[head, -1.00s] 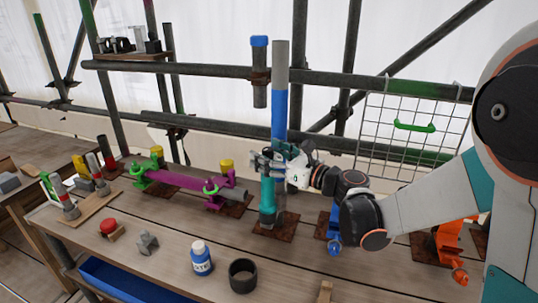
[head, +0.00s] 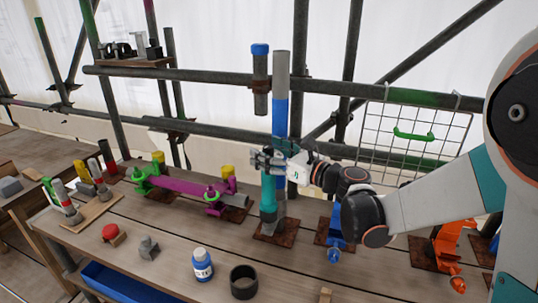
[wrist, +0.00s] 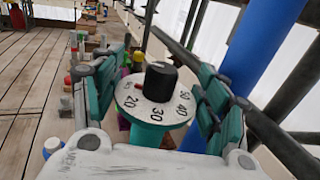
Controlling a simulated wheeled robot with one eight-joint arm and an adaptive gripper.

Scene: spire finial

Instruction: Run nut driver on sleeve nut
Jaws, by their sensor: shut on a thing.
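The nut driver is an upright teal tool (head: 268,190) in the head view. In the wrist view its round white dial (wrist: 152,100) carries numbers and a black knob. My gripper (wrist: 160,85) is shut on the driver near its top, with teal finger pads on both sides; it also shows in the head view (head: 268,160).
A blue clamp (head: 335,232) and an orange clamp (head: 447,243) stand to the right. A purple bar (head: 185,184) lies in clamps to the left. A glue bottle (head: 202,264) and a dark cup (head: 244,282) stand in front. Scaffold tubes (head: 200,72) run behind.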

